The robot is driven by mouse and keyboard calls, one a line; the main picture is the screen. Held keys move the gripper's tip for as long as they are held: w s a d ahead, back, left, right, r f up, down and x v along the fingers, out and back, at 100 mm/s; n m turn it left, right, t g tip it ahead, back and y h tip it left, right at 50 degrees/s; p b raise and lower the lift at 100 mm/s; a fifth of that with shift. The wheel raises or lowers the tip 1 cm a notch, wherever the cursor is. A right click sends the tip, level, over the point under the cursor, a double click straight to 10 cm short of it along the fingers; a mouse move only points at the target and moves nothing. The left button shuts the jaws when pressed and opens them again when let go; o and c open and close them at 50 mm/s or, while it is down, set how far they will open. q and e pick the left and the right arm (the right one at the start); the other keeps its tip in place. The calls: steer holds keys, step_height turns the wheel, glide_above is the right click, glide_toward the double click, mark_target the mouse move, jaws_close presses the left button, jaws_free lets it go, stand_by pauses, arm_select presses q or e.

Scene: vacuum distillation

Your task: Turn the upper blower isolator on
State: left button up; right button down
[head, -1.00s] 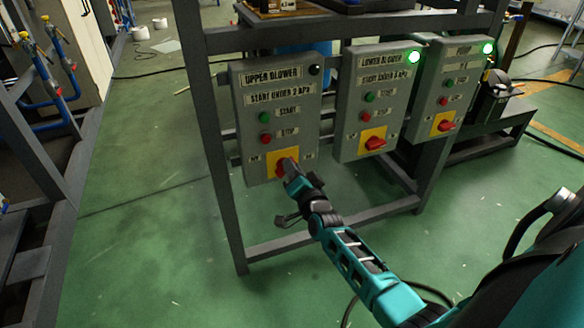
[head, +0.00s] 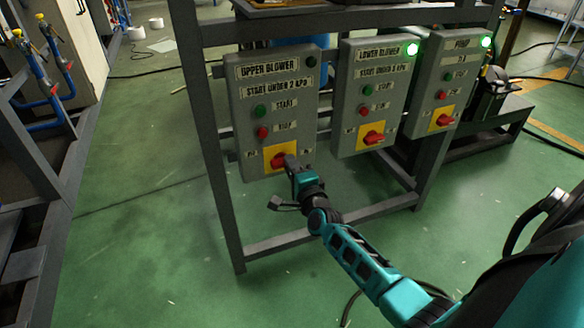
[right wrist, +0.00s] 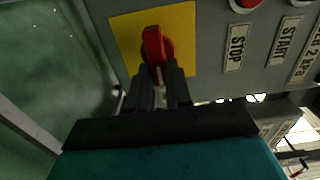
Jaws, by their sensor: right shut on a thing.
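The upper blower box (head: 248,115) is the leftmost of three grey control boxes in the head view. Its isolator is a red knob (head: 278,160) on a yellow plate (head: 283,150), below the green start and red stop buttons. The box's lamp (head: 311,63) is dark. My right gripper (head: 291,164) is at this knob. In the right wrist view the red knob (right wrist: 153,42) stands out from the plate, and the fingers of my gripper (right wrist: 160,75) close on its near end. The knob's handle runs up and down in that view. My left gripper is out of view.
The lower blower box (head: 350,105) and the pump box (head: 430,100) stand to the right, each with a lit green lamp and a red isolator. A grey metal frame (head: 215,180) carries the boxes. The green floor in front is mostly clear.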

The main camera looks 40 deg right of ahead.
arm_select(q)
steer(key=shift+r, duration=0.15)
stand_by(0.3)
arm_select(e)
steer(key=c, duration=1.2)
jaws_free()
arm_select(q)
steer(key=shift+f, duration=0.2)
arm_select(e)
steer(key=shift+o, duration=0.8)
arm_select(q)
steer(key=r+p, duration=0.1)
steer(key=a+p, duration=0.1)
steer(key=p, duration=0.1)
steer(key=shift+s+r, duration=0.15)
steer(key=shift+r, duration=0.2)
arm_select(e)
steer(key=v, duration=1.3)
steer(key=shift+d, duration=0.1)
